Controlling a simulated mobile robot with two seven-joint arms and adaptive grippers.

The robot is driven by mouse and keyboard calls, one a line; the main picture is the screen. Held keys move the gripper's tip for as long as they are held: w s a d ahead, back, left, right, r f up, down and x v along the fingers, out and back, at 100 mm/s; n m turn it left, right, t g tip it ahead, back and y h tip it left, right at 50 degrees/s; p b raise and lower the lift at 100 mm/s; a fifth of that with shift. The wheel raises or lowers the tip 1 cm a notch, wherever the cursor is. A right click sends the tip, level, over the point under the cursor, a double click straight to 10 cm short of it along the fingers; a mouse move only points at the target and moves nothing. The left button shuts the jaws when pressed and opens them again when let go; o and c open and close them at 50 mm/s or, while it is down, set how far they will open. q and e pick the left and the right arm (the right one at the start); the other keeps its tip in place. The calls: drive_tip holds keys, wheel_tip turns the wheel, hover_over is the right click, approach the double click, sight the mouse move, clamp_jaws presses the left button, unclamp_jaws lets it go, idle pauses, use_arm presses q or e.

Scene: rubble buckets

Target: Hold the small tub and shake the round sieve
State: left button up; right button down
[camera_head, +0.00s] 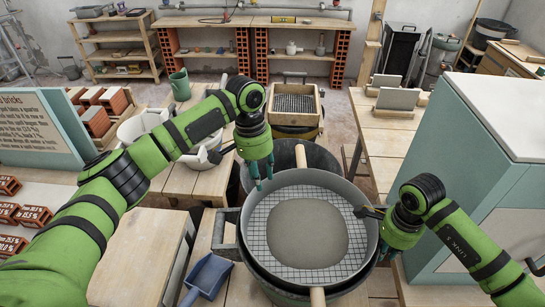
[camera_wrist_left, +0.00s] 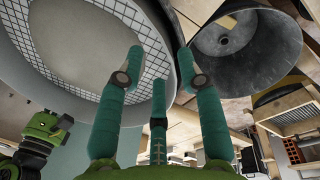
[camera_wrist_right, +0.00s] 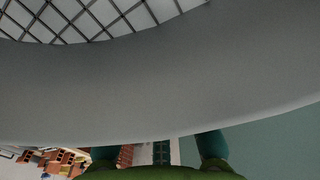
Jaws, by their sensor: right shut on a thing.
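The round sieve (camera_head: 258,219) has a grey rim, a wire mesh and a flat grey heap (camera_head: 308,234) on the mesh. It sits over a dark tub (camera_head: 262,281), mostly hidden under it. My right gripper (camera_head: 368,212) is shut on the sieve's right rim; the sieve wall (camera_wrist_right: 160,90) fills much of the right wrist view and partly hides the fingers. My left gripper (camera_head: 262,180) is open and empty, fingers down at the sieve's back-left edge. Its spread fingers (camera_wrist_left: 160,66) show in the left wrist view. A dark grey bucket (camera_wrist_left: 262,65) stands behind the sieve. I cannot tell which vessel is the small tub.
Wooden bar ends (camera_head: 301,156) show behind and in front of the sieve. A blue scoop (camera_head: 207,277) lies at front left. White tubs (camera_head: 138,127) and a green mug (camera_head: 180,86) stand at back left. A teal-sided cabinet (camera_head: 470,150) is close on the right.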

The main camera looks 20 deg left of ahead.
sight(265, 200)
use_arm(q)
drive_tip(key=shift+d+f, duration=0.2)
drive_tip(key=shift+f, duration=1.65)
clamp_jaws()
drive_tip(key=shift+r, duration=0.1)
